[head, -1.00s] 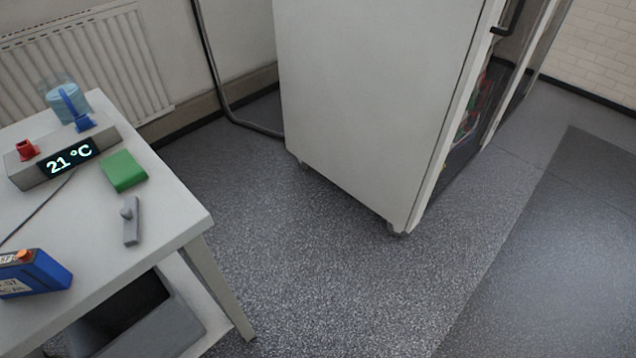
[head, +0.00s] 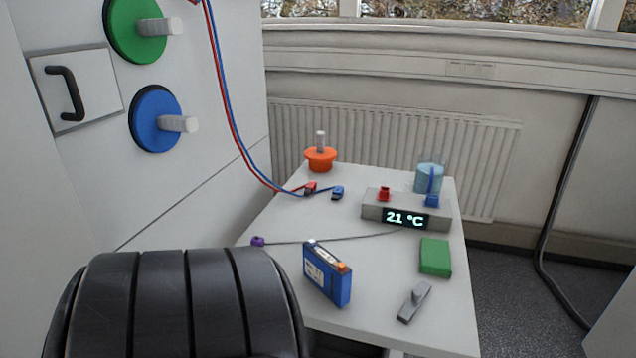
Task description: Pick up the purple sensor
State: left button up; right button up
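The purple sensor (head: 258,241) is a small purple piece at the left edge of the white table (head: 400,315) in the head view. A thin grey cable runs from it to the grey box with the 21 °C display (head: 405,218). A large black ribbed form, which seems to be part of my arm, fills the lower left just in front of the sensor. Neither of my grippers shows, so I cannot tell their state.
A blue battery (head: 327,274), a grey clip-like piece (head: 414,302), a green block (head: 435,257), red (head: 310,188) and blue (head: 337,193) cable plugs, an orange knobbed piece (head: 320,158) and a glass of blue liquid (head: 428,177) stand on the table. A white cabinet (head: 215,200) stands left.

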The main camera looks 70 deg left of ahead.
aim_at(256, 240)
jog(key=u, duration=2.65)
